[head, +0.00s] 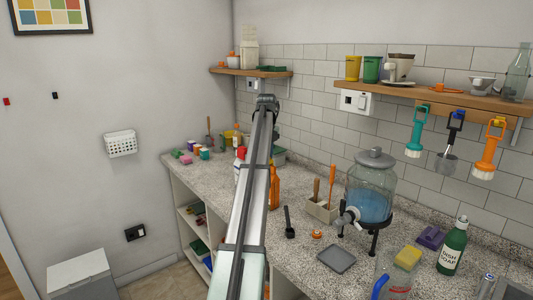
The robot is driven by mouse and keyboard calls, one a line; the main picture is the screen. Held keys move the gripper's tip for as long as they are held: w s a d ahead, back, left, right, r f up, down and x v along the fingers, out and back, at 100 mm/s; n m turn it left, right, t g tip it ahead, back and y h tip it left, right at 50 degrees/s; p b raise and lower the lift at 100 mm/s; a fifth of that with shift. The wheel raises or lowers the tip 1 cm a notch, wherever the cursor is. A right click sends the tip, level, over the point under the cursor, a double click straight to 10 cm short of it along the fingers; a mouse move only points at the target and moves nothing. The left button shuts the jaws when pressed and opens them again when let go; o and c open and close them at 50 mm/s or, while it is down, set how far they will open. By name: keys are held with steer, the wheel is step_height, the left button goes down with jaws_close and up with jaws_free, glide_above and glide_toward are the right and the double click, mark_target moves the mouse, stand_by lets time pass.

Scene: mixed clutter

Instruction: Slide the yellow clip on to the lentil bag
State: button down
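I cannot make out a yellow clip or a lentil bag in the head view. My arm runs up the middle of the picture to a dark joint above the counter. I see no gripper fingers at or beyond that joint. The arm covers part of the counter and the things behind it.
The speckled counter (338,282) holds a glass drink dispenser (371,180), a dish soap bottle (454,247), a grey tray (337,259) and an orange bottle (274,188). Several small coloured things stand at its far left. Brushes hang under the right shelf (440,96).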

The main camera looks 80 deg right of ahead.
steer(key=shift+f, duration=0.2)
steer(key=c, duration=1)
jaws_free()
steer(key=shift+r, duration=3.5)
